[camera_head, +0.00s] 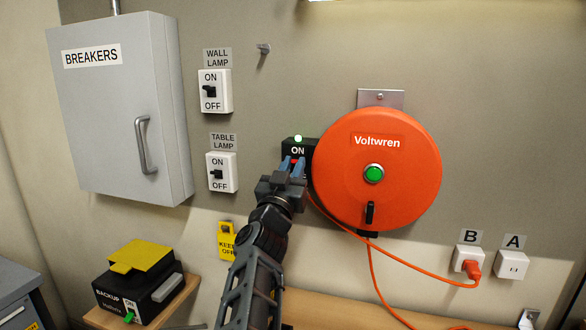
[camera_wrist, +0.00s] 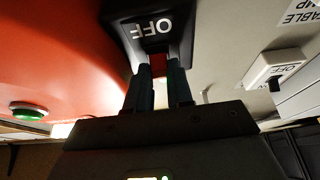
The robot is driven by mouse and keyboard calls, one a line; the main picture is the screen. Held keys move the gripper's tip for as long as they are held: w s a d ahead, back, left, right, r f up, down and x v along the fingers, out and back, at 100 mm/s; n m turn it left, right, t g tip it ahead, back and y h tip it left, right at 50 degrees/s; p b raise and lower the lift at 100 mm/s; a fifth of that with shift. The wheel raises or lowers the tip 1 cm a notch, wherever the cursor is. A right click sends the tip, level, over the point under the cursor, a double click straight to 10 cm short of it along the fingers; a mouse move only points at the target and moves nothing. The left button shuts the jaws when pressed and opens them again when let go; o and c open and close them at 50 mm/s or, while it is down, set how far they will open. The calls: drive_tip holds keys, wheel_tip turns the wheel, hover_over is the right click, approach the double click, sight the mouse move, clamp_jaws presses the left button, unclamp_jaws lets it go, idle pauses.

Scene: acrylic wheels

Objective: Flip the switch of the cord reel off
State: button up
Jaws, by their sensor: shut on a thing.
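The orange cord reel (camera_head: 400,205), marked Voltwren, hangs on the wall with a green button (camera_head: 373,174) at its middle. Its black switch box (camera_head: 287,143) is at the reel's left, with a lit green lamp (camera_head: 298,139) on top and an ON label. My gripper (camera_head: 292,165) is at the front of this box and covers its lower part. In the wrist view, which is upside down, the box shows its OFF label (camera_wrist: 151,27). The fingers of my gripper (camera_wrist: 158,78) are closed around the red switch (camera_wrist: 160,62).
Wall lamp (camera_head: 214,91) and table lamp (camera_head: 222,172) switches and a grey breaker cabinet (camera_head: 125,110) are to the left. An orange cord (camera_head: 400,261) runs to a plug in outlet B (camera_head: 468,262). A backup box (camera_head: 138,290) stands low at left.

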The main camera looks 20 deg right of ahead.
clamp_jaws()
drive_tip(key=shift+f, duration=0.1)
